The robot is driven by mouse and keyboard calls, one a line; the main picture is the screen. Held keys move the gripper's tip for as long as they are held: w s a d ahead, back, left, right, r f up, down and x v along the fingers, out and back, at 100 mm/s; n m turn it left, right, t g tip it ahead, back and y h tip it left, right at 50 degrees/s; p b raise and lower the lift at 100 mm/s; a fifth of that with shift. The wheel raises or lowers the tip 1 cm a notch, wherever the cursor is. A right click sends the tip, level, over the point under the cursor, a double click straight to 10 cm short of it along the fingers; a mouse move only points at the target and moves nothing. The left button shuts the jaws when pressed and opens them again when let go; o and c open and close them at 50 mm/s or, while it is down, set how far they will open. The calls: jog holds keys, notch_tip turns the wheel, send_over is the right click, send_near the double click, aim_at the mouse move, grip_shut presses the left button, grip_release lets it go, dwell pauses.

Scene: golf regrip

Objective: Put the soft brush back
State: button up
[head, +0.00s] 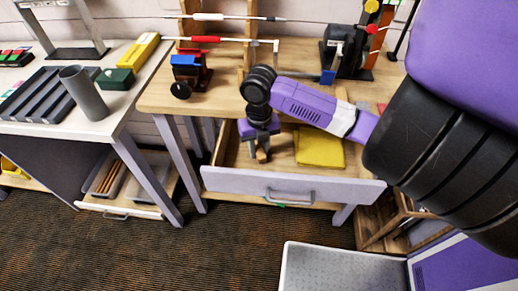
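My gripper (262,154) points down into the open drawer (290,186) under the wooden bench, left of a folded yellow cloth (320,147). Its fingers are small and partly hidden by the wrist. A small brown and grey shape shows at the fingertips. I cannot tell whether that is the soft brush, or whether the fingers are open or shut on it. No other thing in view is clearly a soft brush.
The wooden bench (225,62) carries a red and blue clamp (190,72) and a black machine (345,48). The white table (120,112) at left holds a grey cup (82,92) and a ridged tray (45,98). A grey tray (340,270) stands in front.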

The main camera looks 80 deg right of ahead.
jog(key=o, duration=0.4)
jog(key=shift+c, duration=0.2)
jog(key=shift+r, duration=0.1)
